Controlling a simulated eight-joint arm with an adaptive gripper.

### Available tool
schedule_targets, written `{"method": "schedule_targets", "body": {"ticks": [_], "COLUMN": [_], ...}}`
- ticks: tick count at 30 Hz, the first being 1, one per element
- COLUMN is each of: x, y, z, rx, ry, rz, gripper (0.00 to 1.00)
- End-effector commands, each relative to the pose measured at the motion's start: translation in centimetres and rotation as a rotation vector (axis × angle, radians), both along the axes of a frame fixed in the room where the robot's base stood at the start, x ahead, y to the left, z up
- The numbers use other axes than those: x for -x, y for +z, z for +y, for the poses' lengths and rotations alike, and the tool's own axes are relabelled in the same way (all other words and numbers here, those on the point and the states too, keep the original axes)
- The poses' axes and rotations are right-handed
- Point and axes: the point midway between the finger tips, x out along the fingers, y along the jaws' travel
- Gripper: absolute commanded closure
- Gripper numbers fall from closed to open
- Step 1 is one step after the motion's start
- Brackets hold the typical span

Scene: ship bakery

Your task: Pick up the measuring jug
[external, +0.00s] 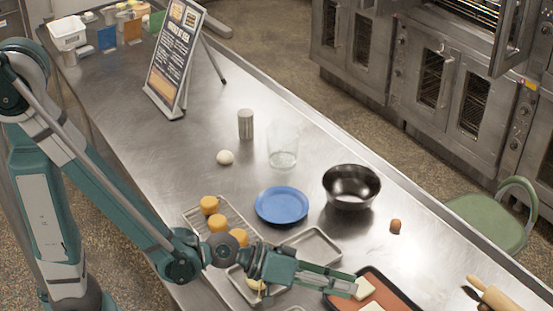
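The measuring jug (283,151) looks like a clear, see-through vessel standing upright on the steel worktop, right of a metal canister and behind the blue plate. Its handle and markings cannot be made out. My gripper (348,284) is well in front of the jug, low in the picture, pointing right over the edge of a dark tray with a reddish mat. Its two green fingers look parted, with nothing visible held between them.
Near the jug are the canister (245,124), a white ball-like item (225,157), the blue plate (281,205) and a dark steel bowl (351,187). A rack (190,215) with orange-topped pastries lies left of the plate. A sign (173,55) stands farther back.

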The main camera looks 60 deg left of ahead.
Motion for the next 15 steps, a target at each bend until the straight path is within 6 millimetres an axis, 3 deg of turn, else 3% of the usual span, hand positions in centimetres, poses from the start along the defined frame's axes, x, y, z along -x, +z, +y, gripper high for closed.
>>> {"method": "schedule_targets", "body": {"ticks": [3,15], "x": [-3.1,-12.4], "y": [-0.2,-0.4], "z": [2.1,10.2], "rx": [0.083,0.389], "ry": [0.069,0.281], "rz": [0.061,0.249], "gripper": [0.85,0.85]}}
